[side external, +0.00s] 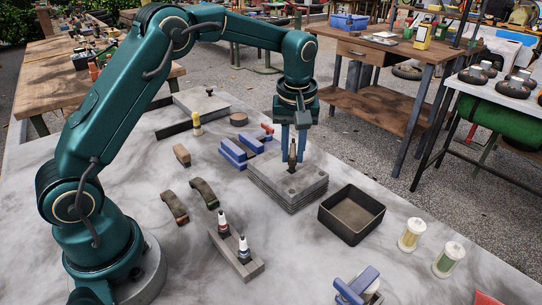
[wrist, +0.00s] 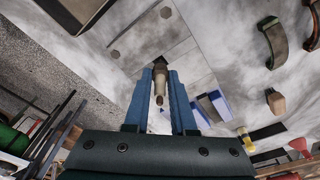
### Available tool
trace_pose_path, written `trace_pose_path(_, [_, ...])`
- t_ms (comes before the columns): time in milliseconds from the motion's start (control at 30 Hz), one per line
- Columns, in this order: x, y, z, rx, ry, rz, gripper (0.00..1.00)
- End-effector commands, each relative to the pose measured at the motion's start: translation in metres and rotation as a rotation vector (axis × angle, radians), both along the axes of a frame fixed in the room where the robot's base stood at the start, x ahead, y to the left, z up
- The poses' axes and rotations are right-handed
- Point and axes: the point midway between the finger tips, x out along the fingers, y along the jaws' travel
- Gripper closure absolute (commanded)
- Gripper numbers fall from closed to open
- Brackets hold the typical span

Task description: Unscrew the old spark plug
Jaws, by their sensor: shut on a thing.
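My gripper (side external: 293,143) points straight down over the finned grey metal block (side external: 282,193). Its blue fingers are shut on the old spark plug (side external: 292,155), a dark, brownish plug standing upright at the block's top. In the wrist view the plug (wrist: 160,79) shows pale tan between the two blue fingers (wrist: 161,90), with the block (wrist: 150,40) beyond it. I cannot tell whether the plug's thread is still in its hole. Two plugs with white and dark bodies, one at the left (side external: 222,222) and one at the right (side external: 243,249), stand in a grey holder (side external: 252,270).
An open dark tray (side external: 352,213) stands right of the block. Blue blocks (side external: 236,152) lie close on its left. Two curved pads (side external: 190,201), two capped jars (side external: 411,234) and a blue-handled item (side external: 357,286) are on the table. Bare tabletop lies between the holder and the tray.

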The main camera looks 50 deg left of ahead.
Motion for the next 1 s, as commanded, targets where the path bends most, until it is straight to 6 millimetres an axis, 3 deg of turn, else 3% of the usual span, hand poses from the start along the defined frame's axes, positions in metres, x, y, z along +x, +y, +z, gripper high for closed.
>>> trace_pose_path(1000, [0.000,0.000,0.037,0.000,-0.001,0.000,1.00])
